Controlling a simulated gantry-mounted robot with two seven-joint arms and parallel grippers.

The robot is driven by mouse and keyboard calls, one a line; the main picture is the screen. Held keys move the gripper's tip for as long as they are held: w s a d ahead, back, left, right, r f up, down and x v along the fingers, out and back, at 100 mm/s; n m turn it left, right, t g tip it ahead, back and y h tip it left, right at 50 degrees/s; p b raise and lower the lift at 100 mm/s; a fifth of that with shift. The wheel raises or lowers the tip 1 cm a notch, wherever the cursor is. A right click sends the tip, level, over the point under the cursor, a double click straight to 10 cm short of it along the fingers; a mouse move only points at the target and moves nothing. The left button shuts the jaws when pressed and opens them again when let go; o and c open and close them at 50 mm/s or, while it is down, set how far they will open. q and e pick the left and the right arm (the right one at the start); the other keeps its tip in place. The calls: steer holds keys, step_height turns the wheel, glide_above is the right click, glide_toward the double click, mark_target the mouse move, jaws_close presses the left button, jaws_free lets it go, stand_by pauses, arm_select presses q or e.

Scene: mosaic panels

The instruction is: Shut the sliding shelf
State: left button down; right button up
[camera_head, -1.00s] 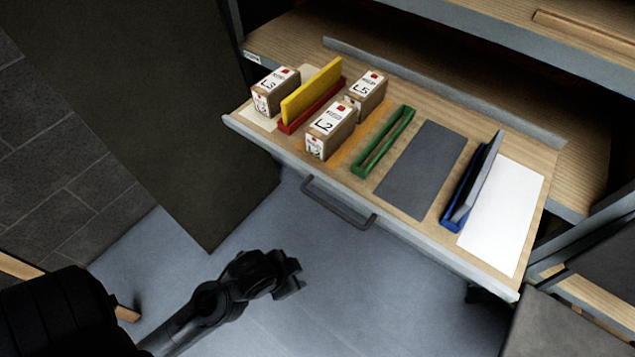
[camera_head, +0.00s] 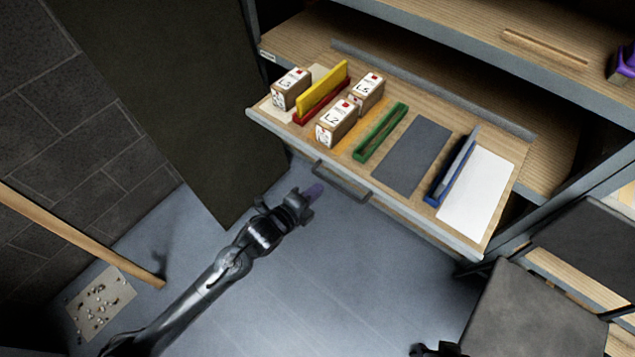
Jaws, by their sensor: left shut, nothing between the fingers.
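The sliding shelf (camera_head: 468,244) is pulled out of the cabinet, with its front edge facing me. Its dark bar handle (camera_head: 341,182) is on the front edge, left of the middle. My left gripper (camera_head: 312,192) is shut and empty, just below and left of the handle. A small gap seems to show between them; contact is hard to judge. A dark part at the bottom edge (camera_head: 437,350) seems to be the end of my right arm; its fingers cannot be made out.
The shelf carries small labelled boxes (camera_head: 336,123), a yellow panel (camera_head: 323,88), a green frame (camera_head: 380,132), a grey sheet (camera_head: 412,157), a blue holder (camera_head: 452,168) and a white sheet (camera_head: 475,198). A dark panel (camera_head: 180,100) stands at left. Floor before the shelf is clear.

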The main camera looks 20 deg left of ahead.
mark_target(342, 171)
arm_select(q)
steer(key=b+x, duration=0.3)
steer(key=x, duration=0.5)
steer(key=shift+d+f, duration=0.1)
steer(key=shift+d, duration=0.1)
steer(key=shift+w+d+f, duration=0.15)
steer(key=shift+w+d, duration=0.05)
steer(key=shift+w, duration=0.35)
steer(key=shift+w, duration=0.1)
